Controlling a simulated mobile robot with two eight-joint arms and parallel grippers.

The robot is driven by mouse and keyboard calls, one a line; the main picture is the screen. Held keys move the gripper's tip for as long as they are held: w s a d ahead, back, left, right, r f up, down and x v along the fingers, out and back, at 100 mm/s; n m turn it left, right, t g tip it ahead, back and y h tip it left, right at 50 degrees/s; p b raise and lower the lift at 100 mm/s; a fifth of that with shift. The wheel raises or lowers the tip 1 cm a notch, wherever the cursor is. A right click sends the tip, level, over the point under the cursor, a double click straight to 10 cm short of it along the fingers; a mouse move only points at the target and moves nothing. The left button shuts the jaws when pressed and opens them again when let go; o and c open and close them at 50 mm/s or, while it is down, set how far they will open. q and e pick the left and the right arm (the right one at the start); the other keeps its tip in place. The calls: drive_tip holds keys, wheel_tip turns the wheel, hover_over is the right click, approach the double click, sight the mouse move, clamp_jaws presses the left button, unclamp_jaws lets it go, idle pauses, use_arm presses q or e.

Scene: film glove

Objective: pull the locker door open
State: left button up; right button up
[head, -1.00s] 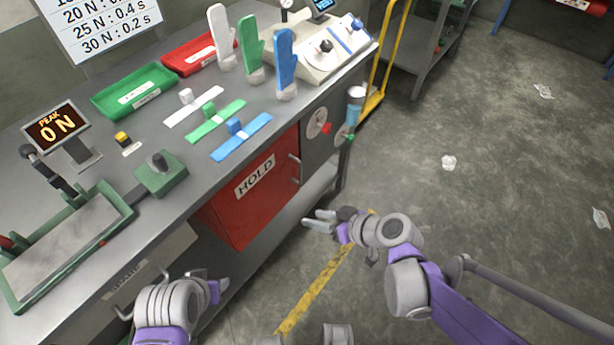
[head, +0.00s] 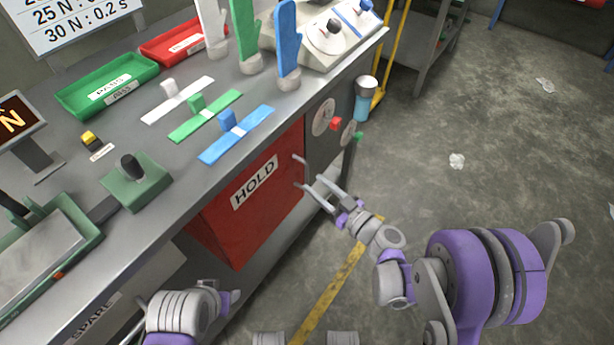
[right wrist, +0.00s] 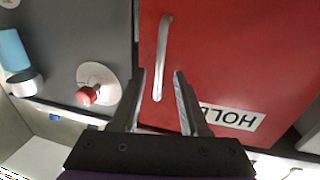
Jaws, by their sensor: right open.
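The red locker door (head: 262,205) with its HOLD label sits under the bench and looks shut. Its grey bar handle (head: 299,172) is near the door's right edge. In the right wrist view the handle (right wrist: 162,58) runs lengthwise up the red door (right wrist: 235,60), its near end lying between the fingers. My right gripper (head: 318,190) is open, with its fingertips close to the handle; I cannot tell whether they touch it. It also shows in the right wrist view (right wrist: 158,85). My left arm is at the lower left; its gripper (head: 232,298) shows only partly.
The grey bench (head: 110,215) carries trays, coloured strips and glove forms. A grey panel with a red knob (head: 336,124) is right of the door. A blue cup-like holder (head: 363,100) hangs at the bench's end. The floor (head: 490,190) to the right is mostly clear.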

sight(307, 177)
drive_tip(key=shift+x, duration=2.35)
drive_tip(key=shift+c, duration=0.2)
clamp_jaws()
